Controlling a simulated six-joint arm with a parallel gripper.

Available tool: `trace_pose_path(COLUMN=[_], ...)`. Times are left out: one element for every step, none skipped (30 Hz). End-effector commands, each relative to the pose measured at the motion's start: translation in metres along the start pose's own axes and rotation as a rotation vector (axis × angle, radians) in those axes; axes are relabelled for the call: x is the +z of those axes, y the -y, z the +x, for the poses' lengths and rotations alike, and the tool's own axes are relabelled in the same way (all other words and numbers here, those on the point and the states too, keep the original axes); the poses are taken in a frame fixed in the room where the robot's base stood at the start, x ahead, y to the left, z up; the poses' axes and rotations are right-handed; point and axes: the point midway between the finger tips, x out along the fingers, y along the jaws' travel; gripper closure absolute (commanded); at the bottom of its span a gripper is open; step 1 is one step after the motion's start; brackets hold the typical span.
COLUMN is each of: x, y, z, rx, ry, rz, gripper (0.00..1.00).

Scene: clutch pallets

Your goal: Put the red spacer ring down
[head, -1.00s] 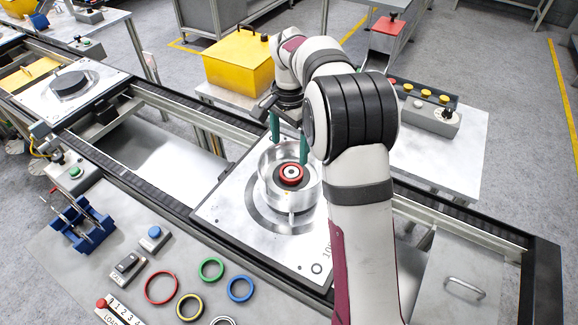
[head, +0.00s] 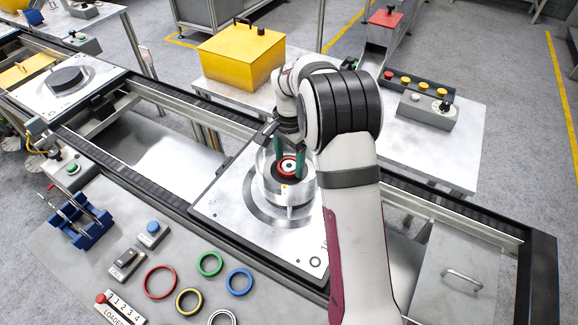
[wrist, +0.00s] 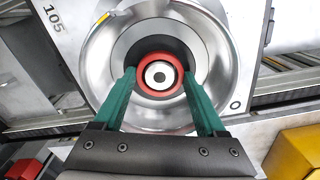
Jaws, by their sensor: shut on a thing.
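The red spacer ring (head: 287,165) is inside the round silver housing (head: 268,188) on the pallet plate. It surrounds a pale centre hub with a dark hole, and a dark disc lies around it. In the wrist view the red ring (wrist: 141,73) sits between the tips of my two green fingers. My gripper (head: 290,170) points down into the housing and is shut on the red ring; it also shows in the wrist view (wrist: 159,74). The ring looks level. Whether it touches the disc below cannot be told.
Another red ring (head: 147,274), a yellow ring (head: 179,308), a green ring (head: 200,266) and a blue ring (head: 230,287) lie on the front table. A blue rack (head: 85,238) stands at left. A yellow box (head: 240,60) stands behind the conveyor.

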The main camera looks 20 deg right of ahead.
Motion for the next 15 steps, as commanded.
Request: trace_pose_path(x=[0.000,0.000,0.000,0.000,0.000,0.000,0.000,0.000,0.000,0.000,0.000,0.000,0.000,-0.001,0.000], y=[0.000,0.000,0.000,0.000,0.000,0.000,0.000,0.000,0.000,0.000,0.000,0.000,0.000,0.001,0.000], z=[0.000,0.000,0.000,0.000,0.000,0.000,0.000,0.000,0.000,-0.001,-0.002,-0.004,-0.006,-0.009,-0.014], rx=[0.000,0.000,0.000,0.000,0.000,0.000,0.000,0.000,0.000,0.000,0.000,-0.001,-0.001,-0.002,-0.001], ry=[0.000,0.000,0.000,0.000,0.000,0.000,0.000,0.000,0.000,0.000,0.000,-0.001,-0.002,-0.002,-0.001], rz=[0.000,0.000,0.000,0.000,0.000,0.000,0.000,0.000,0.000,0.000,0.000,0.000,0.000,0.000,0.001], gripper=[0.63,0.68,0.76,0.79,0.86,0.87,0.87,0.88,0.88,0.88,0.88,0.88,0.88,0.88,0.88])
